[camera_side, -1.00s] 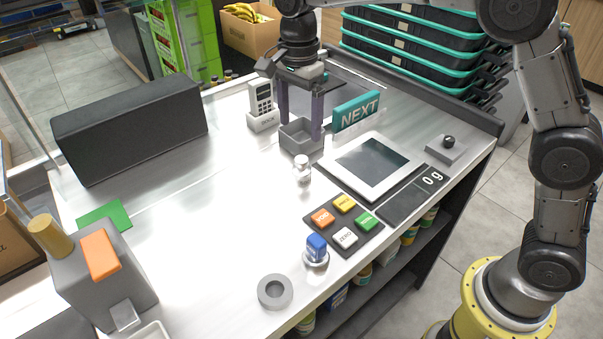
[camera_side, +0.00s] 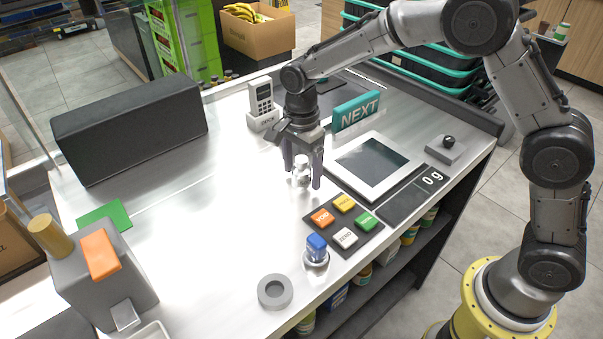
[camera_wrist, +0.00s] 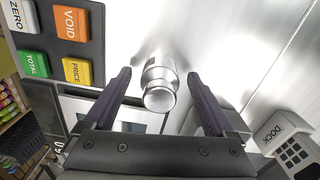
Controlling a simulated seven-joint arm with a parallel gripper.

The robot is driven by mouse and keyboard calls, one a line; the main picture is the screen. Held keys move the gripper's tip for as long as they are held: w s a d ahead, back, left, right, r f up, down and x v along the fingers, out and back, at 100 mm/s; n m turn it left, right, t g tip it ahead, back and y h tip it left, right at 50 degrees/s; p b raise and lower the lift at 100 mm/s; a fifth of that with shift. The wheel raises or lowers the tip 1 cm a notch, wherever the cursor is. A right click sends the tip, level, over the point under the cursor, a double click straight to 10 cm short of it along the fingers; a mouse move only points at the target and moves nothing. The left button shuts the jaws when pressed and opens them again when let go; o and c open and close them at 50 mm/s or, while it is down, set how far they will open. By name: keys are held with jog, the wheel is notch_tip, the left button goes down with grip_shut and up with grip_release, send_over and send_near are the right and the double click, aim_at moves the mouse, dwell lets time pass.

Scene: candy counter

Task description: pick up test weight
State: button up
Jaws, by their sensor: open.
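The test weight (camera_side: 302,169) is a small silver cylinder with a narrower neck, standing upright on the metal counter. My gripper (camera_side: 303,178) is open, with its two dark purple fingers lowered on either side of the weight in the side view. In the wrist view the weight (camera_wrist: 159,82) shows between the two fingers (camera_wrist: 157,84), with a visible gap on each side. The fingers do not appear to touch it.
A keypad (camera_side: 345,225) with coloured buttons and a scale (camera_side: 374,166) lie right of the weight. A NEXT sign (camera_side: 356,111) and a docked handset (camera_side: 261,98) stand behind. A blue-topped item (camera_side: 316,247) and grey ring (camera_side: 275,291) are in front.

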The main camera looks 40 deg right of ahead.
jog(key=shift+f, duration=0.35)
jog(key=shift+c, duration=0.3)
grip_shut()
jog(key=shift+r, duration=0.1)
